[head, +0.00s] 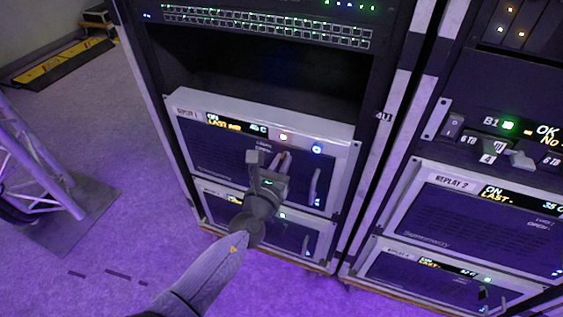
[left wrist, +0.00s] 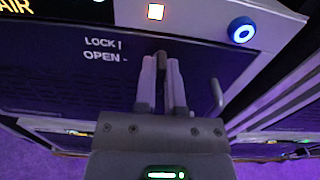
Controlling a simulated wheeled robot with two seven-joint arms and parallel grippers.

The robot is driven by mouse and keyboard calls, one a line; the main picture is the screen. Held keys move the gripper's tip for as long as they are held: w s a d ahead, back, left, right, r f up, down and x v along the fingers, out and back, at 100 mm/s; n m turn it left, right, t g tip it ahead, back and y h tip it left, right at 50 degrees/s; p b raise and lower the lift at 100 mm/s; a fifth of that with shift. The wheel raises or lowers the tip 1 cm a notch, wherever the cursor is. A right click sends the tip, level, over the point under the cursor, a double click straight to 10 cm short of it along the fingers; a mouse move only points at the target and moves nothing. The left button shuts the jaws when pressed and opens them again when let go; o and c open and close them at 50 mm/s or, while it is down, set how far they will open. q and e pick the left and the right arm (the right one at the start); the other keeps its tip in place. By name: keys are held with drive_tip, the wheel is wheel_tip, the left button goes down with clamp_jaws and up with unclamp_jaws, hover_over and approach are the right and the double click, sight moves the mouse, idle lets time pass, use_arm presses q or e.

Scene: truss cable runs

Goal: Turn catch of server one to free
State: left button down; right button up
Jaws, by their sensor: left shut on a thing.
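Server one, labelled REPLAY 1 (head: 215,150), is a silver-framed unit with a dark front in the left rack. Its catch (left wrist: 161,58) is a small brownish piece between my fingertips in the left wrist view, beside the printed words LOCK and OPEN. The part of the catch that shows looks upright in that view; its lower part is hidden by the fingers. My left gripper (head: 269,160) reaches the server's front from below, and its fingers (left wrist: 161,75) are shut on the catch. My right gripper is in neither view.
A vertical handle (head: 315,187) stands out to the right of the catch. A lit blue ring button (left wrist: 241,30) is above right. Another server (head: 265,232) sits below. The right rack holds REPLAY 2 (head: 480,220). A truss (head: 35,160) stands at left on open floor.

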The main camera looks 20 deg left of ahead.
use_arm(q)
drive_tip(key=shift+a+f+n+b, duration=0.15)
drive_tip(key=shift+n+b, duration=0.5)
drive_tip(key=shift+n, duration=3.7)
drive_tip(key=shift+f+n+b, duration=0.1)
drive_tip(key=shift+n+b, duration=0.5)
drive_tip(key=shift+n, duration=3.75)
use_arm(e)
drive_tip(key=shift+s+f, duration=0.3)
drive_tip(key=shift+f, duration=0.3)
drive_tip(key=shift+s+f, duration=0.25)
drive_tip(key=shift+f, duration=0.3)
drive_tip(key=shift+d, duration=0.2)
use_arm(q)
drive_tip(key=c, duration=0.7)
unclamp_jaws()
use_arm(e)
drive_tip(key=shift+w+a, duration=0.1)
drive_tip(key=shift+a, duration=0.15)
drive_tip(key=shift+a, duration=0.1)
